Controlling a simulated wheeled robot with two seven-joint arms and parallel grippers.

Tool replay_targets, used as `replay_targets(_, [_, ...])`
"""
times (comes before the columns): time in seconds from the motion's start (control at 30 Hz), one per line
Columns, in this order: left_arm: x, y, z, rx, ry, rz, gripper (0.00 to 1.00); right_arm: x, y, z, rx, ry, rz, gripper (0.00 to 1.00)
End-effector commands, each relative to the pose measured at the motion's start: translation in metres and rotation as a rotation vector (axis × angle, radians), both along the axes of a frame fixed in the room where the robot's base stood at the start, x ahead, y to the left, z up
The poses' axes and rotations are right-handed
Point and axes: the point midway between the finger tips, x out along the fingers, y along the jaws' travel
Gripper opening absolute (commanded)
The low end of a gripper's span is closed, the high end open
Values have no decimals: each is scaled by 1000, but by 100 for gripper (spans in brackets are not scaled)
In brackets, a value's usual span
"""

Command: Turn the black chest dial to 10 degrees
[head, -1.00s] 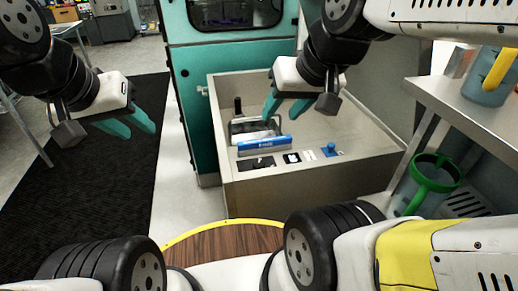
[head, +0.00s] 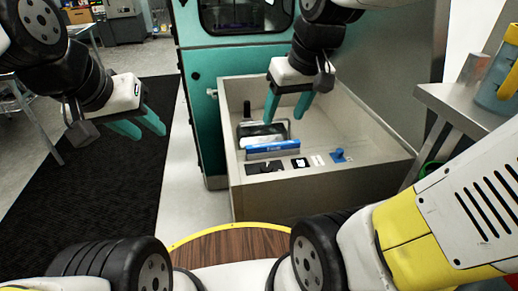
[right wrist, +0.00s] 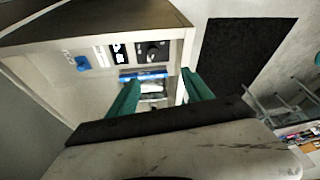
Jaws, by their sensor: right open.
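The chest (head: 330,190) is an open beige box in front of the teal cabinet. On its near ledge, left end, is a small black plate (head: 262,165), which also shows in the right wrist view (right wrist: 153,51). It looks like the black dial's place, but its angle is too small to read. My right gripper (head: 284,116) is open and empty above the chest, over the blue-edged item and behind the black plate. Its two teal fingers (right wrist: 160,86) are apart in the right wrist view. My left gripper (head: 146,131) is open and empty over the dark mat, left of the chest.
Along the ledge sit a black-and-white plate (head: 300,162), a white label and a blue knob (head: 340,156). A blue-edged item (head: 273,149) and a dark handled item lie inside. A metal shelf (head: 450,105) stands at the right. The chest's right interior is clear.

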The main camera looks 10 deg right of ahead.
Motion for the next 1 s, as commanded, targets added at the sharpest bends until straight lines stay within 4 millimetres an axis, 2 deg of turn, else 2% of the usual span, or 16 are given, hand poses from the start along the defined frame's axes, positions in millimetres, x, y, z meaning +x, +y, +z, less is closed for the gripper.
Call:
replay_targets(0.03, [0,0,0,0,0,0,36,13,3,-9,-33,53,42,59])
replay_targets(0.27, [0,0,0,0,0,0,36,63,15,-53,-181,263,235,59])
replay_targets(0.5, [0,0,0,0,0,0,36,106,31,-118,-328,476,434,59])
replay_targets(0.7, [0,0,0,0,0,0,36,123,40,-161,-409,593,547,59])
replay_targets(1.0, [0,0,0,0,0,0,36,123,38,-188,-434,630,581,59])
